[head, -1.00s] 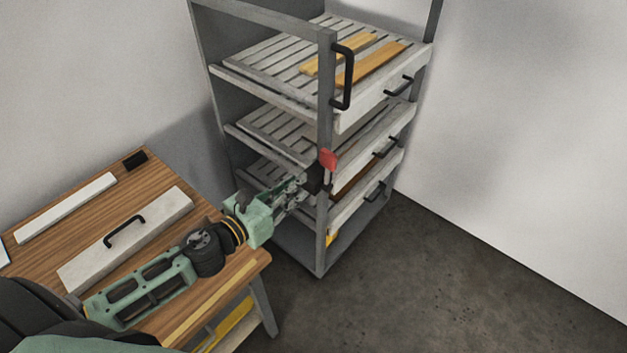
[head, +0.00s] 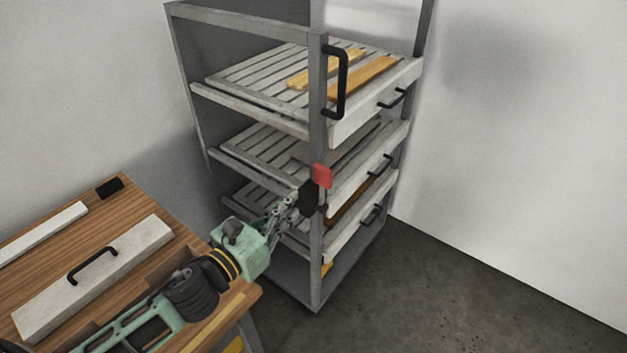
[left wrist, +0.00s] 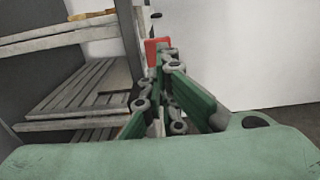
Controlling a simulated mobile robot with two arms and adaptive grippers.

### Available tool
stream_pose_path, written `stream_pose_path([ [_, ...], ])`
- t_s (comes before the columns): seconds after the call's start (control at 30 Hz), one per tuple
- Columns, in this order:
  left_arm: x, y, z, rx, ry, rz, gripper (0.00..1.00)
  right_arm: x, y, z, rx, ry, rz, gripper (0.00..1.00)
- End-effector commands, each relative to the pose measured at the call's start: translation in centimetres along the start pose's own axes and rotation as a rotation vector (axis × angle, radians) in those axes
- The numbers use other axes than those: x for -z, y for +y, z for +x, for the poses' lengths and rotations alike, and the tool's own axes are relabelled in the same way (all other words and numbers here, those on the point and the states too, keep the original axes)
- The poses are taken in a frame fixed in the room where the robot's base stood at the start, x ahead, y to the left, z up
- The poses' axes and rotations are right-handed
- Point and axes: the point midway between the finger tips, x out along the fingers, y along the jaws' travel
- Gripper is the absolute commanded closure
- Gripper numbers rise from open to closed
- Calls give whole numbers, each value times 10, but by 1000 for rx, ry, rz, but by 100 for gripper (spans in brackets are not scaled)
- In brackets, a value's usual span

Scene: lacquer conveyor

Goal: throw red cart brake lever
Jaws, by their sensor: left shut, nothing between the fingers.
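The red brake lever tip (head: 321,176) sits on the front post of the grey cart (head: 318,140), above a dark bracket. It also shows in the left wrist view (left wrist: 157,48), just beyond the fingers. My left gripper (head: 302,203) is shut and empty, with its fingertips close to the dark bracket just below and left of the red tip. I cannot tell whether the fingers touch the lever. In the left wrist view my fingers (left wrist: 166,75) partly hide the lever's lower part. My right gripper is not in view.
The cart has slatted shelves with yellow strips (head: 361,76) on top and a black handle (head: 337,82) on its post. A wooden table (head: 135,205) with a light panel stands at left. Grey floor (head: 430,290) is open at right.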

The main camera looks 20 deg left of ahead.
Motion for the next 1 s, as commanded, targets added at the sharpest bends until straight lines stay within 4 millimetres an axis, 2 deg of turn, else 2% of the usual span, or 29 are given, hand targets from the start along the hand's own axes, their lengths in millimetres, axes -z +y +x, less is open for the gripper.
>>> stream_pose_path([
  [0.3,-4,0,55,-1,-2,-2,100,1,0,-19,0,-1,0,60],
  [0.5,-2,0,82,-1,-1,-1,100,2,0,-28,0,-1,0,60],
  [0.7,0,0,91,1,0,0,100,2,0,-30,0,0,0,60],
  [1.0,0,0,91,1,1,0,100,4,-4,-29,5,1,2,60],
])
